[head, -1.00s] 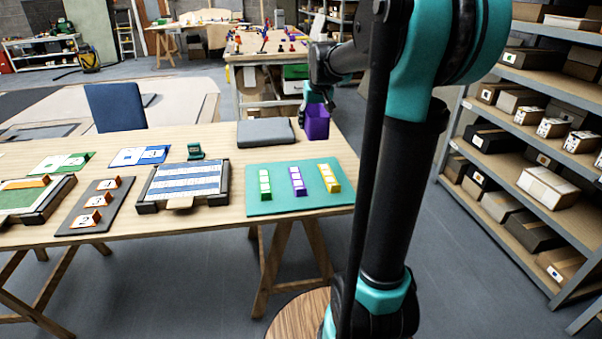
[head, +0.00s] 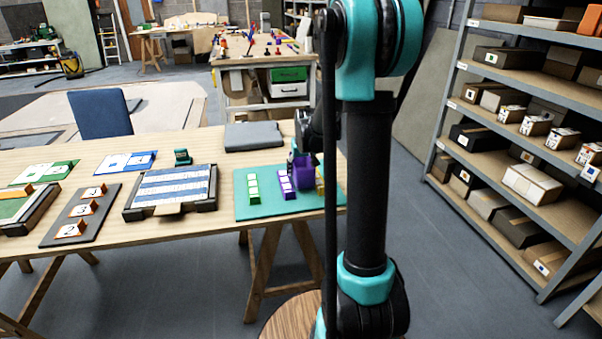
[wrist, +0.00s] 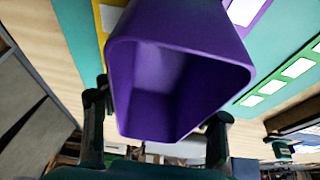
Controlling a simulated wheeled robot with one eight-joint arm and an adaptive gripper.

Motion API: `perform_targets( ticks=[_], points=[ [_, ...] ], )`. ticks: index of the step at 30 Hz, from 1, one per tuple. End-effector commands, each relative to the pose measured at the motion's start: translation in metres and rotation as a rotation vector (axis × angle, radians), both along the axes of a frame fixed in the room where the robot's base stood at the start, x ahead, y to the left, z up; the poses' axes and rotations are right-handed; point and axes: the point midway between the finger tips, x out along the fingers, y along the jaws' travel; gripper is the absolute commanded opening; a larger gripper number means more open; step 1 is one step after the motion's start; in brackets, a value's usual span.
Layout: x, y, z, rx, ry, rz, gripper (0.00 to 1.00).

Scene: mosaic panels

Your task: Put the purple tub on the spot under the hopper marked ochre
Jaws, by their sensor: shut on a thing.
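The purple tub (head: 304,173) is in my gripper (head: 298,155) above the right part of the teal mat (head: 244,209). The wrist view shows the tub (wrist: 178,60) large, with its open mouth facing the camera and its inside empty. My gripper's dark fingers (wrist: 155,128) are on either side of the tub. On the mat lie a green strip (head: 253,187), a purple strip (head: 284,186) and a yellow strip (head: 320,182), each with pale squares. The tub and arm partly cover the yellow strip. I cannot make out a hopper marked ochre.
A blue-and-white striped board (head: 172,186) lies left of the mat. A grey flat case (head: 253,136) lies behind the mat. A small dark green object (head: 182,156) stands behind the board. Shelves with boxes (head: 535,185) stand to the right.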

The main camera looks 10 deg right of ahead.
Motion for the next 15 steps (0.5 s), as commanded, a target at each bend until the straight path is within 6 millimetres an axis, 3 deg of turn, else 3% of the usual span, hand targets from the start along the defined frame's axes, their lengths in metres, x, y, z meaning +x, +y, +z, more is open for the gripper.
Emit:
perform_targets(
  ticks=[4, 15],
  points=[
    [0.000, 0.000, -0.014, 0.000, 0.000, 0.000, 0.31],
    [0.000, 0.000, -0.017, 0.000, 0.000, 0.000, 0.31]
  ],
)
